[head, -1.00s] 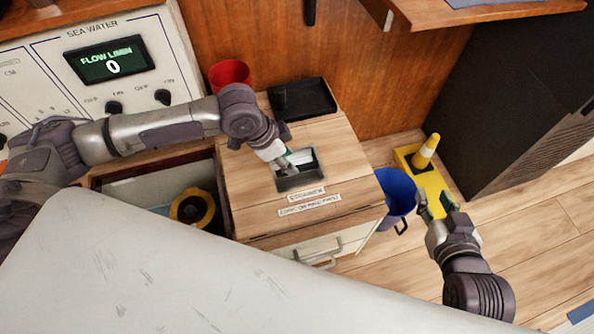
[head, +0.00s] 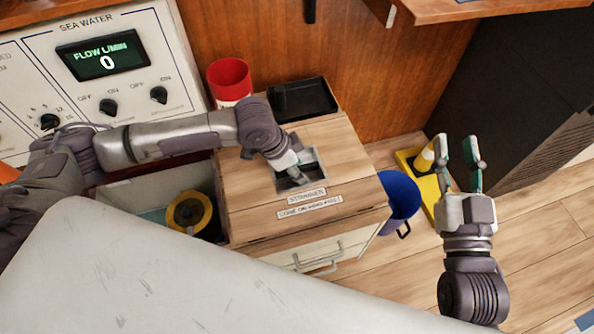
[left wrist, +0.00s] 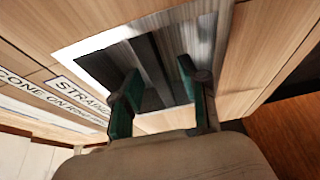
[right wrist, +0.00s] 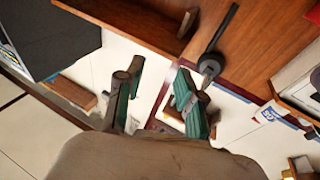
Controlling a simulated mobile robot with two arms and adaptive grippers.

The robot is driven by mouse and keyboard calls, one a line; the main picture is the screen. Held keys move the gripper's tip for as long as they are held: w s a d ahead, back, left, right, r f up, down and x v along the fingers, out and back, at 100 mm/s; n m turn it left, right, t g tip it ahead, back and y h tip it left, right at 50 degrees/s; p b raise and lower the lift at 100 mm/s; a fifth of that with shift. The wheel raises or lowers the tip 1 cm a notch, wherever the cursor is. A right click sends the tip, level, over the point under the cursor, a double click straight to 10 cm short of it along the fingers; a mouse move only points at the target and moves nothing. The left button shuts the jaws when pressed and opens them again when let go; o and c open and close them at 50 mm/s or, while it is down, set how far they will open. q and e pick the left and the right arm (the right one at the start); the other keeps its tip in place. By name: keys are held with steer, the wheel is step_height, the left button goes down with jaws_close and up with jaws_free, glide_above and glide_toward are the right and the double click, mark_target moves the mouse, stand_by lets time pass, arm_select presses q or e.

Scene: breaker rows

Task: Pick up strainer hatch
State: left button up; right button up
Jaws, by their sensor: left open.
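The strainer hatch (head: 250,185) is a wooden lid on top of a cabinet, with a recessed metal pull (head: 313,158) and a label reading STRAINER. In the left wrist view the recess (left wrist: 215,45) shows bright metal and dark bars below the fingers. My left gripper (head: 297,178) is open, pointing down at the recess; its fingertips (left wrist: 160,92) are apart over it. I cannot tell whether they touch the pull. The hatch lies flat and closed. My right gripper (head: 474,150) is open and empty, raised over the floor to the right; its fingers also show in the right wrist view (right wrist: 155,85).
A black tray (head: 300,99) and a red container (head: 229,80) stand behind the hatch. An open bay with a yellow ring (head: 190,212) lies left.

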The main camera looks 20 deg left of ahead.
arm_select(q)
steer(key=shift+f+p, duration=0.1)
steer(key=shift+p, duration=0.2)
arm_select(e)
steer(key=shift+w+d+f+g, duration=0.1)
steer(key=shift+d+f+g, duration=0.05)
steer(key=shift+f+g, duration=0.8)
stand_by(0.4)
arm_select(q)
steer(key=shift+f, duration=0.15)
arm_select(e)
steer(key=shift+d+f+g+h, duration=0.15)
steer(key=shift+f+g+h, duration=0.3)
steer(key=shift+f, duration=0.7)
arm_select(q)
jaws_close()
arm_select(e)
steer(key=shift+r, duration=0.1)
arm_select(q)
steer(key=shift+w, duration=0.1)
arm_select(e)
steer(key=shift+r, duration=0.1)
